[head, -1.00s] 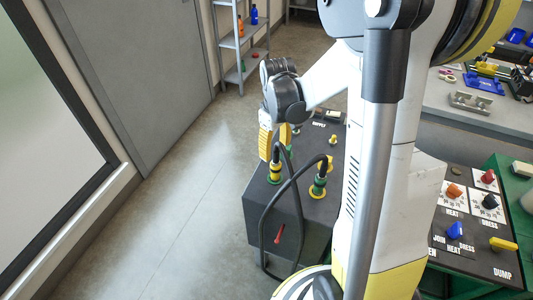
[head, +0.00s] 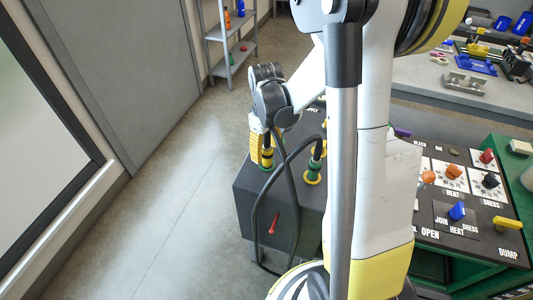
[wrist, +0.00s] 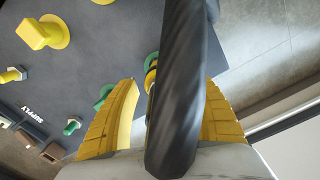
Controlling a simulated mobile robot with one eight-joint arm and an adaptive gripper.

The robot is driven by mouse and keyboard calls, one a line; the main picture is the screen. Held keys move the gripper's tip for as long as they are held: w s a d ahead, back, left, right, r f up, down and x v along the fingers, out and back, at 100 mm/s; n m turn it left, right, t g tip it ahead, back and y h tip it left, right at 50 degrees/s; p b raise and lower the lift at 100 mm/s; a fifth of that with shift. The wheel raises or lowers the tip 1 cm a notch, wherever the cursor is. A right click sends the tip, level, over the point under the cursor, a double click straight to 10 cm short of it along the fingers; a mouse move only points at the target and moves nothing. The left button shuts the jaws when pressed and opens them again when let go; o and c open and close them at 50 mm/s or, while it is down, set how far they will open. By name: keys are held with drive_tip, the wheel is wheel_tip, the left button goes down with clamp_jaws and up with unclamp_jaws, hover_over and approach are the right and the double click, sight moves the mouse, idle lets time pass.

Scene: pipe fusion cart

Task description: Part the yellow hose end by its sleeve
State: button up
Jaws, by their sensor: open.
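The yellow hose end (head: 267,157) stands on the dark cart top, with a black hose rising from it. My gripper (head: 258,150) is open beside and above this hose end in the head view, and its yellow fingers partly cover it. In the wrist view the black hose (wrist: 178,100) passes between the two yellow fingers (wrist: 165,118) and hides most of the fitting. A yellow band of the hose end (wrist: 150,76) shows at the hose's left edge. I cannot tell whether either finger touches the sleeve.
A second green and yellow hose fitting (head: 314,172) stands close to the right, with its hose looping over the cart (head: 252,200). A red lever (head: 274,223) is on the cart's front. A knob panel (head: 430,235) lies right. The floor at left is clear.

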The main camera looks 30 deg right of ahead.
sight(266, 136)
clamp_jaws()
drive_tip(key=shift+r, duration=0.15)
drive_tip(key=shift+r+p, duration=2.15)
drive_tip(key=shift+r, duration=0.75)
drive_tip(key=shift+r+p, duration=3.35)
drive_tip(key=shift+r, duration=1.2)
